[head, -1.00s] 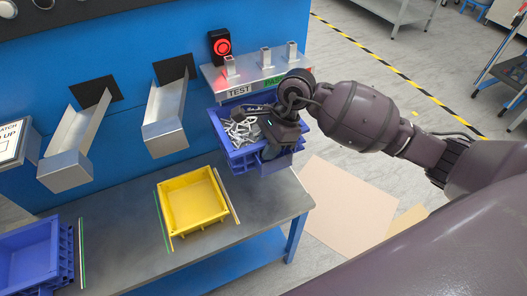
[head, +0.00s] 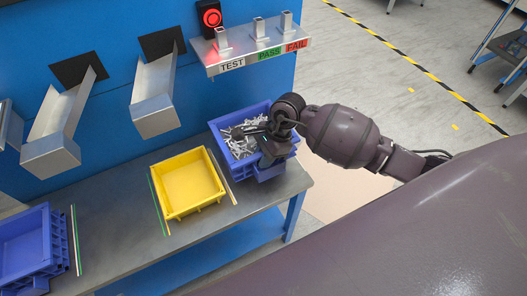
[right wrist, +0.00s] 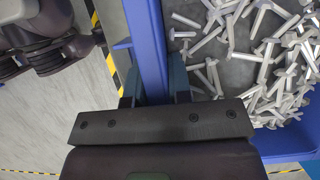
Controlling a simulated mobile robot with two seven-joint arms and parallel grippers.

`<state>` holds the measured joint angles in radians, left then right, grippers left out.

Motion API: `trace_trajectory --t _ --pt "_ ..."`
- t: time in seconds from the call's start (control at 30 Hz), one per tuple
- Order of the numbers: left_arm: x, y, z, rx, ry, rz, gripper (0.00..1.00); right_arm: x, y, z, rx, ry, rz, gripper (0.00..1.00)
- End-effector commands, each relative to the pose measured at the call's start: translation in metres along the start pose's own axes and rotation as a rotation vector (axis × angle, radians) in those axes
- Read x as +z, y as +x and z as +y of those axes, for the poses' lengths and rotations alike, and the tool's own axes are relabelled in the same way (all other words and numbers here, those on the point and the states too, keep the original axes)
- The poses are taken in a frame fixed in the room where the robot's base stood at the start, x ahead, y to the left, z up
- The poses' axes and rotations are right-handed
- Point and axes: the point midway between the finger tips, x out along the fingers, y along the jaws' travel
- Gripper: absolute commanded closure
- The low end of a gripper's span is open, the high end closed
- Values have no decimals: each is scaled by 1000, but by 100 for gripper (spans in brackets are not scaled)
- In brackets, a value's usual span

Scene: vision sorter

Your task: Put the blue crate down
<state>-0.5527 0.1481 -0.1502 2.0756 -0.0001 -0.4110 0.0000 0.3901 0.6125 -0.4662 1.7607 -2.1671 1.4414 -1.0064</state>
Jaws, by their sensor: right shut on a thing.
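The blue crate (head: 243,168) is at the right end of the grey bench, right of the yellow tray, with many silvery bolts in it. In the head view it looks level and at or just above the bench top; I cannot tell if its base touches. My right gripper (head: 266,150) is shut on the crate's right-hand wall. In the right wrist view, the fingers (right wrist: 158,95) straddle the blue wall (right wrist: 143,40), with bolts inside to the right. My left gripper is not in view.
A yellow tray (head: 188,184) sits empty on the bench (head: 120,205), between thin coloured strips. Another blue crate (head: 50,272) is at the far left. A shelf with TEST, PASS and FAIL labels (head: 262,58) overhangs behind the held crate. Metal chutes (head: 157,105) project from the blue wall.

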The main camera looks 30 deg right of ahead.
Motion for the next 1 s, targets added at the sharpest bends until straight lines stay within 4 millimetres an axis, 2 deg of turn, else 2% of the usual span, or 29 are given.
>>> trace_trajectory --t 0.07,0.4,0.83,0.87,1.0 --pt "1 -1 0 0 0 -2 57 1 1 -2 -7 -4 -3 100" --pt "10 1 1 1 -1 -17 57 -14 34 -1 -5 -1 -4 100" --pt "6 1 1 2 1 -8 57 -15 38 -2 -7 -4 -2 100" --pt "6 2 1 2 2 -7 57 -17 40 0 0 0 1 79" --pt "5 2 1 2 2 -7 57 -16 39 0 0 0 0 58"
